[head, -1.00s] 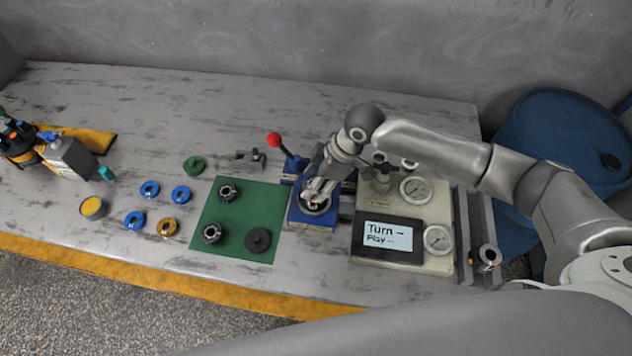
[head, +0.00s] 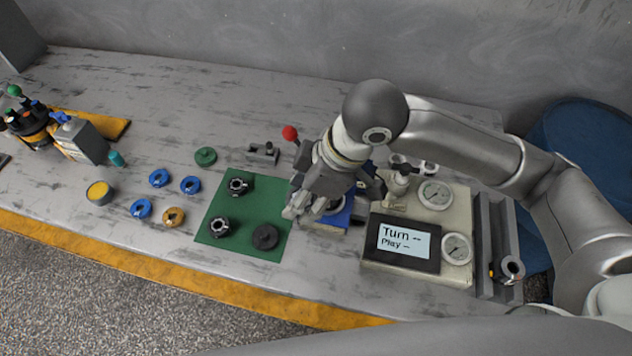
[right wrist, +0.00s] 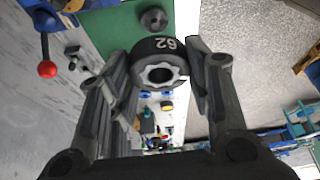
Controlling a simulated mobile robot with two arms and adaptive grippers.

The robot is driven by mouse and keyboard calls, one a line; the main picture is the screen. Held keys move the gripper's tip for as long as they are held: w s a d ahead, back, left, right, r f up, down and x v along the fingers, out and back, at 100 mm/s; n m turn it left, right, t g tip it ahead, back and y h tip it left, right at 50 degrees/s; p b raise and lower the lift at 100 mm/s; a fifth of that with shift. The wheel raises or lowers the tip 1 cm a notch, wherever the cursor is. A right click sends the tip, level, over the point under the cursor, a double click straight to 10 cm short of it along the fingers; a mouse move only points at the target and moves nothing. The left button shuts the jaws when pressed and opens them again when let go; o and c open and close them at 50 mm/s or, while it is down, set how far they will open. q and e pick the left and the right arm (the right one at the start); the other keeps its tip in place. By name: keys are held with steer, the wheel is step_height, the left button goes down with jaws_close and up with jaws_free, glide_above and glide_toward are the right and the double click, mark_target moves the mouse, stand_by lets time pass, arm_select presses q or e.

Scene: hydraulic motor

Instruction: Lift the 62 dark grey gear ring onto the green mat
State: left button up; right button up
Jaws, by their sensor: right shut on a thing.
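In the head view my right gripper (head: 293,208) hangs above the right edge of the green mat (head: 222,203), beside the blue fixture (head: 327,225). The ring is hidden behind the gripper there. The mat carries two dark gear parts (head: 238,186) (head: 219,227) and a dark disc (head: 265,237). My left gripper is out of view.
The red-knobbed lever (head: 290,133) stands behind the fixture. A gauge panel with a screen (head: 403,242) is to the right. Blue rings (head: 190,185), an orange ring (head: 173,217) and a green ring (head: 206,156) lie left of and behind the mat. The mat's middle is clear.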

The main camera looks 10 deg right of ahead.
steer(key=shift+s+a+r, duration=0.35)
steer(key=shift+s, duration=0.25)
steer(key=shift+r, duration=0.1)
steer(key=shift+r+p, duration=0.7)
steer(key=shift+p, duration=0.45)
steer(key=shift+w+d, duration=0.1)
